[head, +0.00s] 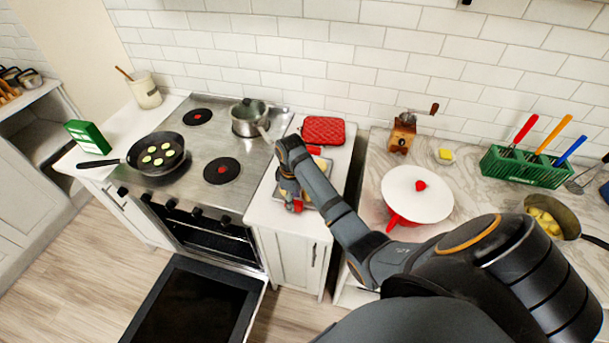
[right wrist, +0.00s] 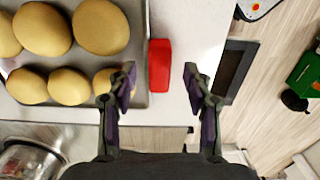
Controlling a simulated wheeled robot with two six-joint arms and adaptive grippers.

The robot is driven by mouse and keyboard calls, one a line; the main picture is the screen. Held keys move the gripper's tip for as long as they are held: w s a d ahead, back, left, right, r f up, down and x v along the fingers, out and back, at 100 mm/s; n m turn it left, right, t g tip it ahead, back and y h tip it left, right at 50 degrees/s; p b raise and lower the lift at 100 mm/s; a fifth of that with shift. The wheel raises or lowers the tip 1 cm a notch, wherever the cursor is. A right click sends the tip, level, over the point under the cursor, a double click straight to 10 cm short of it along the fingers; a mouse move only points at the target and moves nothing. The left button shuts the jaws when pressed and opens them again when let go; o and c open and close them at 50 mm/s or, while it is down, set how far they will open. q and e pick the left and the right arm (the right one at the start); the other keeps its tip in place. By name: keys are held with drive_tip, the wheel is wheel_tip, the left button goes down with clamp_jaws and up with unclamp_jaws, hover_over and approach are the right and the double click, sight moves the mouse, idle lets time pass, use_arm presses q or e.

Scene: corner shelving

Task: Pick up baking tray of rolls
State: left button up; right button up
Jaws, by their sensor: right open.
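The baking tray of rolls sits on the white counter between the stove and the marble counter. In the head view my right arm hides much of the tray (head: 323,171); a red grip (head: 314,150) shows at its far end and another red piece at its near end. In the right wrist view the tray (right wrist: 140,50) holds several round golden rolls (right wrist: 68,84), with a red grip (right wrist: 160,66) at its edge. My right gripper (right wrist: 160,82) is open, its fingertips apart on either side of the red grip's lower part, or just above it. My left gripper is not in view.
The oven door (head: 195,305) hangs open left of this counter. A frying pan (head: 156,153) and a saucepan (head: 250,118) stand on the stove. A red quilted pad (head: 323,130) lies behind the tray.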

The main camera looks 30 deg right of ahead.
drive_tip(key=shift+w+f, duration=0.1)
drive_tip(key=shift+f, duration=0.6)
drive_tip(key=shift+r, duration=0.1)
clamp_jaws()
